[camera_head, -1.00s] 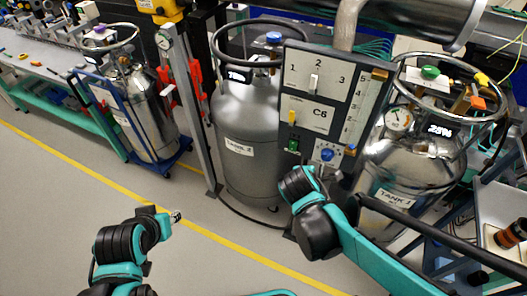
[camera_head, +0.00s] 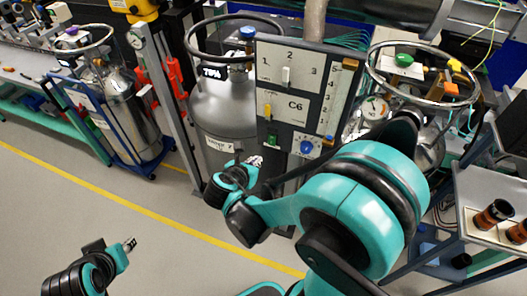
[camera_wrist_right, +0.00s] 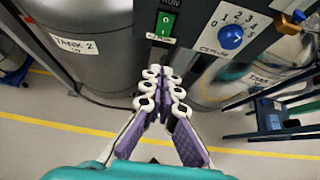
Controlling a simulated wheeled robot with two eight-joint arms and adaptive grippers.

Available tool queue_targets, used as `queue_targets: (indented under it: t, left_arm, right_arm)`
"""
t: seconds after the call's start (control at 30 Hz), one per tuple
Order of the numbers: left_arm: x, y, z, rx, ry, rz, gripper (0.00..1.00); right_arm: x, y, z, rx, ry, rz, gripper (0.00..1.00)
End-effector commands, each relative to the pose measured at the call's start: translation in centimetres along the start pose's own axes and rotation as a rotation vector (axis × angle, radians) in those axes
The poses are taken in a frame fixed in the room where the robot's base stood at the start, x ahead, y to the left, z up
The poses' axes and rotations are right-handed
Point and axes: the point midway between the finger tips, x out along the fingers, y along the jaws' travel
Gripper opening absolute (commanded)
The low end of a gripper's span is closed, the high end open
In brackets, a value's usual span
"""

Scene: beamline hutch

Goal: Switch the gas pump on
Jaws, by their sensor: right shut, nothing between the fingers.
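A dark control panel (camera_head: 262,75) marked C6 stands between the two gas tanks. Near its lower edge is a green rocker switch (camera_head: 272,140), left of a blue dial (camera_head: 307,147). In the right wrist view the green switch (camera_wrist_right: 166,23) sits below the word RUN, with the blue dial (camera_wrist_right: 231,37) to its right. My right gripper (camera_head: 256,162) is in front of the panel's lower left corner. In the wrist view its fingertips (camera_wrist_right: 162,76) are together, empty, and below the switch, apart from it in the picture. My left gripper (camera_head: 130,243) is low at the left, too small to judge.
Tank 2 (camera_head: 222,108) stands close left of the panel. Tank 1 (camera_wrist_right: 245,78) is at the right, partly hidden by my arm in the head view. A shelf (camera_head: 485,225) with brown bottles (camera_head: 492,214) is at the right. The floor at lower left is clear.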

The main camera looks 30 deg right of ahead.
Motion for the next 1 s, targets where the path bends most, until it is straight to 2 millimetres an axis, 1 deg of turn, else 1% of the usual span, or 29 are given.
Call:
queue_targets:
  t: [0.17,0.4,0.5,0.6,0.7,0.8,1.0]
  left_arm:
    - [1.0,0.0,0.7,0.000,0.000,0.000,0.35]
    - [2.6,0.0,1.9,0.000,0.000,0.000,0.35]
    - [3.2,0.0,2.3,0.000,0.000,0.000,0.35]
    - [3.4,0.0,2.5,0.000,0.000,0.000,0.35]
    - [3.7,0.0,2.6,0.000,0.000,0.000,0.35]
    - [3.8,0.0,2.7,0.000,0.000,0.000,0.35]
    - [3.8,0.0,2.7,0.000,0.000,0.000,0.35]
  right_arm:
    - [2.7,-0.1,-0.2,0.005,0.000,-0.003,0.00]
    - [8.0,-0.1,-0.3,0.005,0.001,-0.004,0.00]
    - [9.9,-0.1,-0.3,0.004,0.001,-0.004,0.00]
    - [11.3,-0.1,0.6,0.004,0.000,-0.003,0.00]
    - [12.3,-0.1,1.2,0.004,0.001,-0.001,0.00]
    - [12.9,0.0,1.6,0.002,0.001,-0.001,0.00]
    - [13.2,0.0,1.9,0.002,0.000,0.000,0.00]
